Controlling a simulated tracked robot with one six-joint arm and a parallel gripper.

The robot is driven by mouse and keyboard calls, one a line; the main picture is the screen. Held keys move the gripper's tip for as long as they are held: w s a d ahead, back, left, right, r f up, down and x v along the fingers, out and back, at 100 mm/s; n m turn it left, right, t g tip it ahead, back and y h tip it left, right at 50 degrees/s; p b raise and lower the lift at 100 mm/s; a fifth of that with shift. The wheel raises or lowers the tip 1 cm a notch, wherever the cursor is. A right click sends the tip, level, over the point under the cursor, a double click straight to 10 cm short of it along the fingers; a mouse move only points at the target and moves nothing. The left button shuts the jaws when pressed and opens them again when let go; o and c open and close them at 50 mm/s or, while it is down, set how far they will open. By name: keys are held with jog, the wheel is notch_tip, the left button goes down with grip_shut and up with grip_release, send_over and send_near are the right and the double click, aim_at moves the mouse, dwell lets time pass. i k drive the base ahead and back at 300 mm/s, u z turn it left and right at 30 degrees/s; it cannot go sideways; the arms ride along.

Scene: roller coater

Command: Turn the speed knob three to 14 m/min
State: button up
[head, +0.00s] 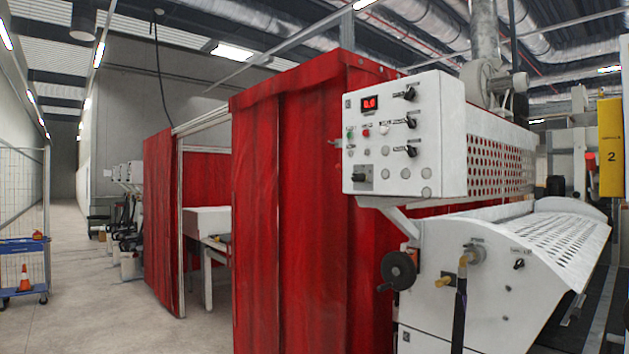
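The white control panel (380,140) of the roller coater faces me, right of the picture's middle. Three black knobs sit in a column along its right side: a top knob (409,93), a middle knob (411,122) and a bottom knob (412,151). Their labels are too small to read, so I cannot tell which one is speed knob three. My gripper is not in view.
A red curtain (290,200) stands left of the panel. Below the panel are a black handwheel (399,270) and a dark hose (459,315) on the machine's white lower housing (500,300). Open floor (90,310) lies at left, with a blue cart (22,246).

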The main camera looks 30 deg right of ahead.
aim_at(356, 177)
jog(key=u, duration=0.2)
jog(key=i, duration=1.75)
jog(key=z, duration=0.2)
